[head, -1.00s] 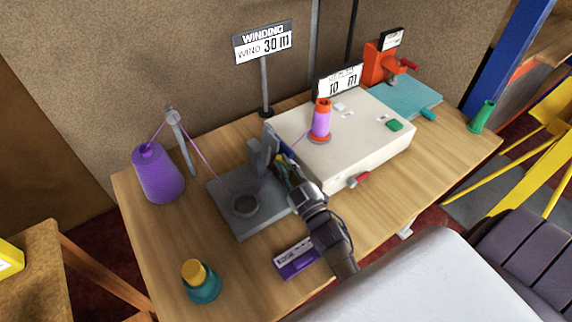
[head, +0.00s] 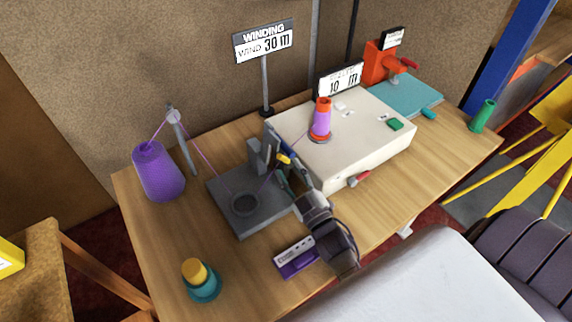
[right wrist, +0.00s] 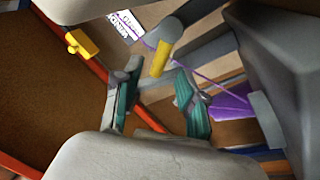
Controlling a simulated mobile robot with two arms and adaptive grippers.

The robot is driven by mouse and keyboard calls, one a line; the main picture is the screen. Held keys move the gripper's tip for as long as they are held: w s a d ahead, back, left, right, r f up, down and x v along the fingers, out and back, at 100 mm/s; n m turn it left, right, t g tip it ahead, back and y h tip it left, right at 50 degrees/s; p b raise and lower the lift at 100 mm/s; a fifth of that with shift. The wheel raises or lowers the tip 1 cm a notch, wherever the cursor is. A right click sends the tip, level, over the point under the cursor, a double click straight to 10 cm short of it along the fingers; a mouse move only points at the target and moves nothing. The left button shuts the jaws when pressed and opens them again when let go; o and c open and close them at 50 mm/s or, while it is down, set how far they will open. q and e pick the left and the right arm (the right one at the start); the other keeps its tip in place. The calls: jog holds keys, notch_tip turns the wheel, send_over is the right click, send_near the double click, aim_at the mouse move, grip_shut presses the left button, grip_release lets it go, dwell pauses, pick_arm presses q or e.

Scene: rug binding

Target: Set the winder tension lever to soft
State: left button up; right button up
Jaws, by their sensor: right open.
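The winder (head: 225,205) is a grey base with a dark ring and short grey posts, left of the white machine box. A small yellow tip (head: 285,158), which looks like the lever's end, shows by the posts. My right gripper (head: 284,180) is beside the posts, close to the tip. In the right wrist view my right gripper (right wrist: 158,108) is open, its teal fingers apart. A yellow grip (right wrist: 160,58) shows beyond them, and a yellow block (right wrist: 82,45) lies to the left. I cannot tell whether a finger touches the lever, or its setting. My left gripper is out of view.
A purple cone (head: 158,175) feeds thread past a grey guide post (head: 182,145). The white box (head: 345,145) carries an orange-purple spool (head: 321,120). A purple label holder (head: 297,258) and a teal-yellow spool (head: 200,280) stand in front. The table's (head: 150,245) left front is mostly clear.

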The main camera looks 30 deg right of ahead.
jog(key=v, duration=0.9)
jog(key=shift+s, duration=0.3)
jog(key=shift+f, duration=0.1)
